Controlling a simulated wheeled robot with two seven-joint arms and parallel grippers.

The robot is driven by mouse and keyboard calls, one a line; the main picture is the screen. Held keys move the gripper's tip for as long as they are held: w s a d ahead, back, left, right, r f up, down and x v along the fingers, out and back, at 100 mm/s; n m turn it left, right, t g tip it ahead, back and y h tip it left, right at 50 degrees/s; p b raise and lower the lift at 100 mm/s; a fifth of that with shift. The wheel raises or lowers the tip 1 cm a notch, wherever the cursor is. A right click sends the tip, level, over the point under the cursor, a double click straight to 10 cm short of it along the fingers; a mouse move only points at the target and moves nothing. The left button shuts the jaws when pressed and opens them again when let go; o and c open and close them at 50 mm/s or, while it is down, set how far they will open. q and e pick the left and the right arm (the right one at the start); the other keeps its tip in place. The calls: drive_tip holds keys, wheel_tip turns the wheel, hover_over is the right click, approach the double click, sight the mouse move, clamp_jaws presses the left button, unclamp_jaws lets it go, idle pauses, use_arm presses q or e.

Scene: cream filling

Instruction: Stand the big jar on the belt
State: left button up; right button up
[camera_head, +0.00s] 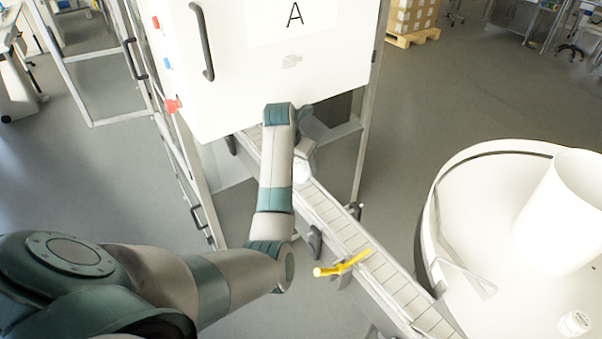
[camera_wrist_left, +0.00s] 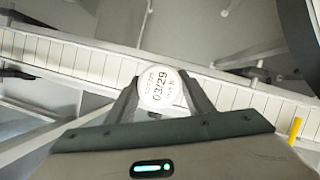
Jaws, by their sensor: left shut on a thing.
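The jar (camera_wrist_left: 160,84) has a round white lid printed with "03/29". In the left wrist view it sits between the two dark fingers of my left gripper (camera_wrist_left: 162,94), which is shut on it. The jar is over the belt (camera_wrist_left: 92,62), seen from above; I cannot tell whether its base touches the belt. In the head view the belt (camera_head: 334,222) runs diagonally from under the white cabinet, and part of the white jar (camera_head: 303,171) shows beside my left arm. The arm hides most of my gripper there. My right gripper is not in view.
A white cabinet (camera_head: 275,70) marked "A" stands over the far belt end. A yellow bar (camera_head: 342,265) juts over the belt nearer me. At right is a round white table (camera_head: 470,205) with a tall white cylinder (camera_head: 563,215) and a small white jar (camera_head: 575,323).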

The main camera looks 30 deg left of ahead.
sight(301, 176)
use_arm(q)
drive_tip(key=shift+f+p, duration=0.25)
drive_tip(key=shift+p, duration=0.05)
wheel_tip(301, 176, down, 3)
drive_tip(key=shift+r+p, duration=0.1)
drive_tip(key=shift+p, duration=0.7)
drive_tip(key=shift+f, duration=0.35)
drive_tip(key=shift+f, duration=0.15)
drive_tip(key=shift+s+d+f, duration=0.1)
drive_tip(key=shift+s+f, duration=0.05)
drive_tip(key=shift+f, duration=0.1)
